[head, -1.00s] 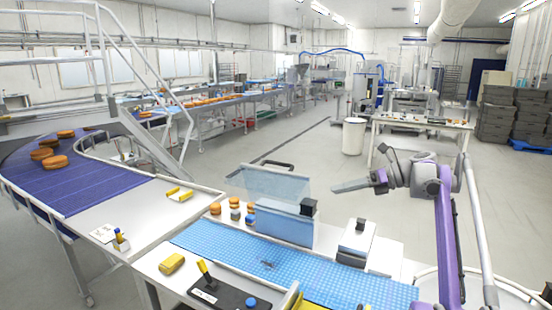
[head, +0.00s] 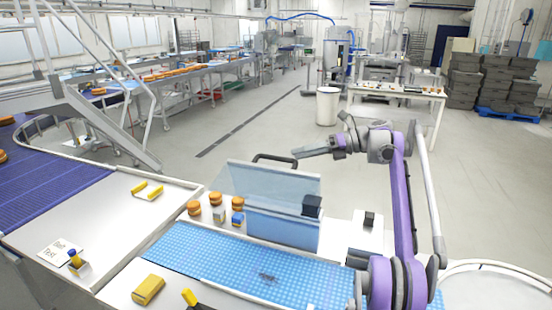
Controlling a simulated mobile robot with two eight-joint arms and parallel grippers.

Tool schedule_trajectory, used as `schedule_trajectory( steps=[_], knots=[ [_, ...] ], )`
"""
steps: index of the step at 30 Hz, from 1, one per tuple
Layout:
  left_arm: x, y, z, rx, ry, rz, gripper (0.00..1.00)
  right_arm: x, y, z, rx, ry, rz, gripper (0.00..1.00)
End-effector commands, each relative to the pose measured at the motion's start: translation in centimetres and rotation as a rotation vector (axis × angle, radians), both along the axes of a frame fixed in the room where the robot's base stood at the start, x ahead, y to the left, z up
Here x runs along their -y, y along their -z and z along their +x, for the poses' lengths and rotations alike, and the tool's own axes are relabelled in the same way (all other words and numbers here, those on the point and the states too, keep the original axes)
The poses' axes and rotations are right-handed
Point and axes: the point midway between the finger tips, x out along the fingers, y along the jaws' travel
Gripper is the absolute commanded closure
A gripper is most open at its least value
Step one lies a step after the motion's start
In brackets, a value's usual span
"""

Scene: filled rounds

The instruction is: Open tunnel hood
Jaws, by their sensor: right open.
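The tunnel hood (head: 272,184) is a clear bluish panel on a translucent blue housing (head: 283,229) beside the light-blue belt. A dark bar handle (head: 275,158) runs along the hood's far upper edge. I cannot tell for sure whether the hood is raised at all. My right gripper (head: 299,153) is open and empty. It points left, with its fingertips by the handle's right end in the picture; the handle is not between its fingers, and any contact cannot be told. My left gripper is not in view.
Round orange-brown pieces (head: 194,208) and small blocks stand left of the housing. A small black block (head: 312,206) is at its right corner. A white box (head: 366,238) with a black knob stands to the right.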

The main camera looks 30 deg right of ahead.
Motion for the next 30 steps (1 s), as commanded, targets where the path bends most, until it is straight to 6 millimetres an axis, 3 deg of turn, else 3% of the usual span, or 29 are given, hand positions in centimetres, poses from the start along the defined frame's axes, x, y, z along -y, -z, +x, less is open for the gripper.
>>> schedule_trajectory(
  steps=[9,15,23,26,30],
  knots=[
    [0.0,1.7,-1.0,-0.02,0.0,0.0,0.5,-4.6,1.9,3.2,-0.002,-0.002,0.001,0.5],
    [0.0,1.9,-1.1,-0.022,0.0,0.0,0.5,-5.7,2.2,4.0,0.0,-0.001,0.001,0.5],
    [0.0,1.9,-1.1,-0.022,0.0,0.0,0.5,-5.8,2.1,4.1,0.001,0.001,0.0,0.5],
    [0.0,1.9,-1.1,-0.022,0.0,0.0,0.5,-5.8,2.1,4.1,0.0,0.0,0.0,0.63],
    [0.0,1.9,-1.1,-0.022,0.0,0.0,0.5,-5.8,2.1,4.1,0.0,0.0,0.0,0.88]
  ],
)
